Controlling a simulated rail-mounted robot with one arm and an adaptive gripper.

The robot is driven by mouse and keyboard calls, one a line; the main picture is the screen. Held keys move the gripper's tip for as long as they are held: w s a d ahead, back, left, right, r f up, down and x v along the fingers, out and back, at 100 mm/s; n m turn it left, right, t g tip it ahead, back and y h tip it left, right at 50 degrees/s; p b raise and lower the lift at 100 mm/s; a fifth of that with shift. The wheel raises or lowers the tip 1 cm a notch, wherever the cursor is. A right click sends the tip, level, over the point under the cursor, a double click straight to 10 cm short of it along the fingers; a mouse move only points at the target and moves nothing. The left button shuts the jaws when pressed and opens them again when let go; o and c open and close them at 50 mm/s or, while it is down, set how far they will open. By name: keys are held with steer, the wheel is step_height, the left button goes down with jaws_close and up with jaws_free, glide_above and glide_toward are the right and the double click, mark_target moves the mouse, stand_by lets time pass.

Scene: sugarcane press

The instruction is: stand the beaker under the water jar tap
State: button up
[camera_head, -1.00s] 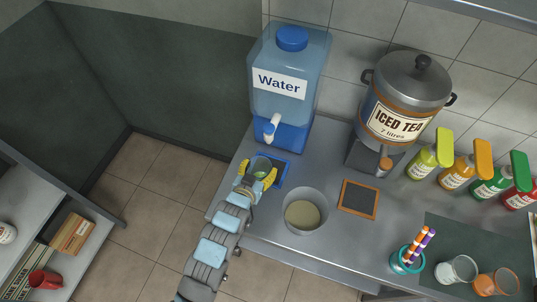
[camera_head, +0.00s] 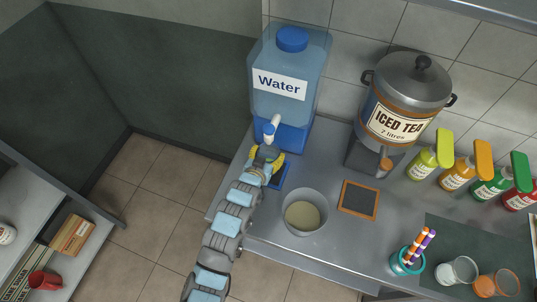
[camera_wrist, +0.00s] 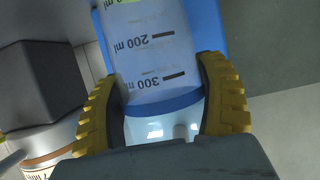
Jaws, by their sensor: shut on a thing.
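The beaker (camera_wrist: 155,55), clear with printed 200 ml and 300 ml marks, stands out in the wrist view between the yellow fingers of my gripper (camera_wrist: 160,85). My gripper is shut on it. In the head view, my gripper (camera_head: 268,157) is just below the tap (camera_head: 270,131) of the water jar (camera_head: 288,90), and the beaker is mostly hidden by the fingers. The jar is a blue translucent container with a "Water" label and a blue lid. Whether the beaker touches its support cannot be told.
A blue mat (camera_head: 281,177) lies in front of the jar, partly under my arm. A grey pot (camera_head: 304,213) stands to its right, with a small framed board (camera_head: 359,199) beyond. The iced tea urn (camera_head: 402,105) is further right. The counter's left edge is close.

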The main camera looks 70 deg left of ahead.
steer(key=shift+f, duration=0.5)
steer(key=shift+f, duration=0.15)
steer(key=o, duration=1.2)
steer(key=shift+s+d+r, duration=0.25)
steer(key=shift+s+r, duration=0.1)
steer(key=shift+r, duration=0.05)
steer(key=shift+p+v, duration=0.35)
steer(key=shift+v, duration=5.2)
steer(key=shift+w, duration=0.1)
